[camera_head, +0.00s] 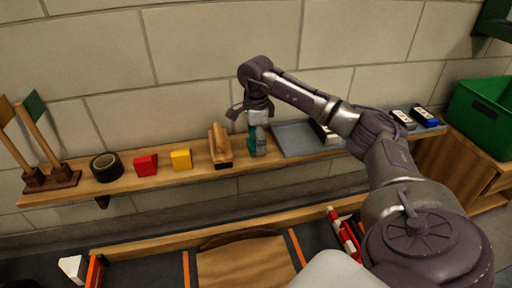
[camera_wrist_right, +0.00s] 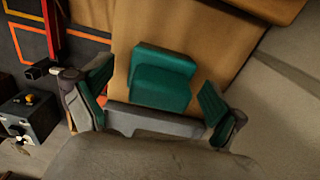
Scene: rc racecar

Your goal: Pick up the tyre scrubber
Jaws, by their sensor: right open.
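A teal block-like item stands on the wooden shelf and shows in the head view (camera_head: 252,142), partly hidden by my right gripper. In the right wrist view the teal item (camera_wrist_right: 163,78) has a stepped shape and lies between the open fingers, with gaps on both sides. I cannot tell for sure whether it is the tyre scrubber. My right gripper (camera_head: 259,118) points down over it; in the wrist view its teal-padded fingers (camera_wrist_right: 157,108) are spread and empty. A wooden brush-like tool with a dark base (camera_head: 219,147) stands just left of it. My left gripper is not in view.
Left along the shelf (camera_head: 120,188) are a yellow block (camera_head: 181,159), a red block (camera_head: 146,165), black tape (camera_head: 106,167) and wooden-handled tools. A grey tray (camera_head: 297,139) lies right of the teal item. A green crate (camera_head: 485,115) stands far right. The wall is close behind.

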